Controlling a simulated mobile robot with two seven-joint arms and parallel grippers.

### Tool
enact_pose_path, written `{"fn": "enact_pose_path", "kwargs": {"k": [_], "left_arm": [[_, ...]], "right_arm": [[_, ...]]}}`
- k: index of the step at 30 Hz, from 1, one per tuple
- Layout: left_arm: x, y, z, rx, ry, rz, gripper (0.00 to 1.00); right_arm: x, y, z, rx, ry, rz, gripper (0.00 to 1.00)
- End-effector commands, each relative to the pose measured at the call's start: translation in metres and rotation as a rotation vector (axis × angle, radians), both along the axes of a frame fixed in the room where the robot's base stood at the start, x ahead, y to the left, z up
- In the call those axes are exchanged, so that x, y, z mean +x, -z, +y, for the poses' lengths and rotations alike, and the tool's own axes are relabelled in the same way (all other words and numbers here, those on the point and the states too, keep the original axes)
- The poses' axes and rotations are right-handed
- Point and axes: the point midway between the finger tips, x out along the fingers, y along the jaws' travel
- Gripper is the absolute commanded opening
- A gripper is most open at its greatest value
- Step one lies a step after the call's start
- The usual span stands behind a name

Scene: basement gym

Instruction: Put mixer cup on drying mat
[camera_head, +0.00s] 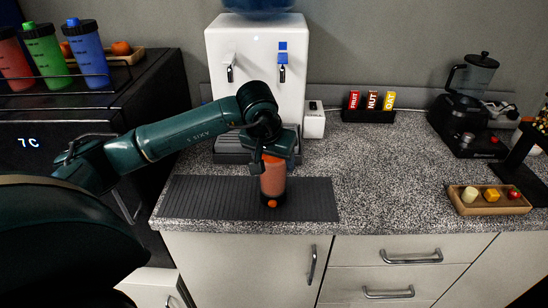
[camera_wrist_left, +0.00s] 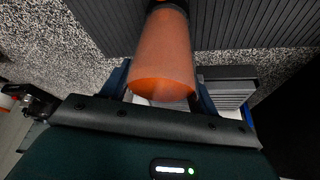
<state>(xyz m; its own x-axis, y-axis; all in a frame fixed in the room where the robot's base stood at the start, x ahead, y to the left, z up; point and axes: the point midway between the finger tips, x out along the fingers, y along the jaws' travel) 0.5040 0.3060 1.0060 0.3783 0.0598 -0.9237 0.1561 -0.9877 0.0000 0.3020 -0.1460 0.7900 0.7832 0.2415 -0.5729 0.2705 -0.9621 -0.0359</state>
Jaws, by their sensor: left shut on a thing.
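The mixer cup (camera_head: 273,180) is a see-through orange-red cup with a dark end and a small orange knob at the bottom. It looks upside down and about upright over the dark ribbed drying mat (camera_head: 215,198). I cannot tell whether its lower end touches the mat. My left gripper (camera_head: 270,155) is shut on the cup's upper end. In the left wrist view the cup (camera_wrist_left: 163,50) sits between the fingers (camera_wrist_left: 160,95), with its dark end toward the mat (camera_wrist_left: 230,25). My right gripper is not in view.
A white water dispenser (camera_head: 235,55) with a drip tray stands behind the mat. Similar bottles (camera_head: 88,50) stand on the dark unit at left. Snack boxes (camera_head: 371,102), a blender (camera_head: 470,100) and a wooden tray (camera_head: 488,208) are at right. The counter between is clear.

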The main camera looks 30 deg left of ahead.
Motion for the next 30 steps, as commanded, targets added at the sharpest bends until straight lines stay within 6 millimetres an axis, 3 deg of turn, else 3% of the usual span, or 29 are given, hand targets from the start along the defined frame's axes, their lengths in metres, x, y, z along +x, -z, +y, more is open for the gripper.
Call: {"fn": "enact_pose_path", "kwargs": {"k": [9, 19, 30], "left_arm": [[0.0, 0.001, 0.0, 0.0, 0.0, 0.001, 0.82], [-0.001, -0.006, 0.0, 0.0, 0.0, -0.002, 0.82], [-0.028, -0.074, -0.004, 0.0, 0.0, -0.006, 0.82]], "right_arm": [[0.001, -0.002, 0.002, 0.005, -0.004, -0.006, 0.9], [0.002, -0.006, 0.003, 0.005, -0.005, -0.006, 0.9], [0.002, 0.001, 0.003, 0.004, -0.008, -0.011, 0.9]]}}
